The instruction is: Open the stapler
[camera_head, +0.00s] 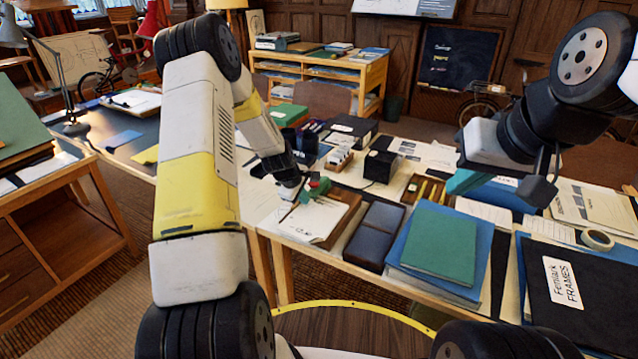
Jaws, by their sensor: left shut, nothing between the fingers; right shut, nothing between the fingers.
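A small green and red object (318,187), which looks like the stapler, lies by the upper edge of a clipboard with white paper (308,220). It is too small for me to tell how far its arm is raised. My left gripper (291,187) reaches down just to the left of it, over the papers. The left gripper is shut and empty; whether it touches the object I cannot tell. My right gripper (541,186) is shut and empty, held above the right part of the table, well away from the object.
A dark blue case (375,236) and a green folder (440,243) lie right of the clipboard. A black box (381,166) and a card holder (339,158) stand behind it. A tape roll (597,239) and a black frames folder (575,290) lie at the right.

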